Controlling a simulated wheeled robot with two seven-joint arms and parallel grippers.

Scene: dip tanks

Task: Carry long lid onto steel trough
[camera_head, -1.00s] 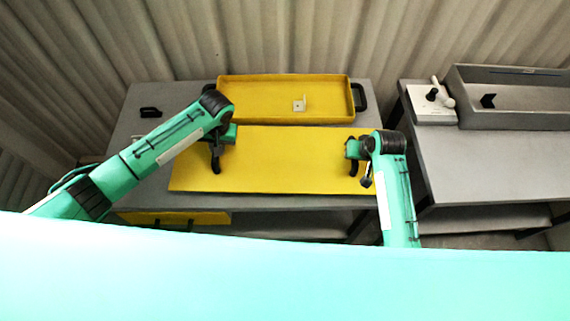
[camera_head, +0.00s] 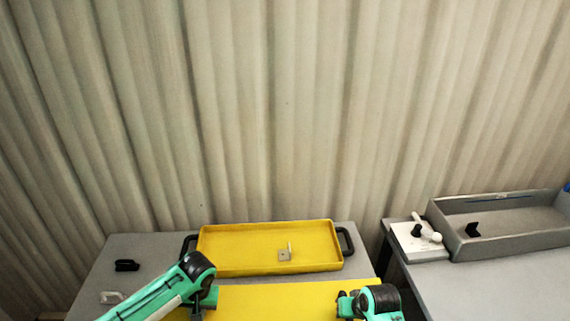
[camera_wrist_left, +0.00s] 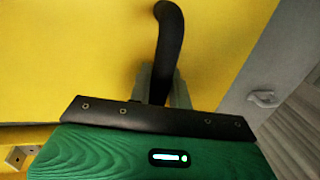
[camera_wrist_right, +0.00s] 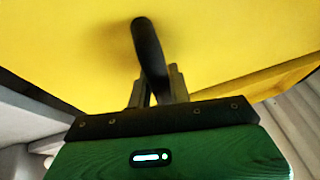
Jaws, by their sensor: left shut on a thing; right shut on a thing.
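The long lid is a flat yellow panel (camera_head: 270,300) at the bottom of the head view, its near part cut off by the frame. My left gripper (camera_head: 199,308) is shut on the lid's black left handle (camera_wrist_left: 168,40). My right gripper (camera_head: 346,306) is shut on its black right handle (camera_wrist_right: 148,42). The wrist views show the yellow lid behind both handles. Whether the lid touches the table is hard to tell. The grey steel trough (camera_head: 510,245) stands on the right-hand table, open at the top, with a small black piece (camera_head: 473,230) inside.
A yellow tray (camera_head: 270,270) with black side handles stands behind the lid, holding a small metal bracket (camera_head: 285,255). A white block with knobs (camera_head: 418,243) sits left of the trough. A black handle-like piece (camera_head: 127,265) lies on the left table (camera_head: 150,250). A gap separates the tables.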

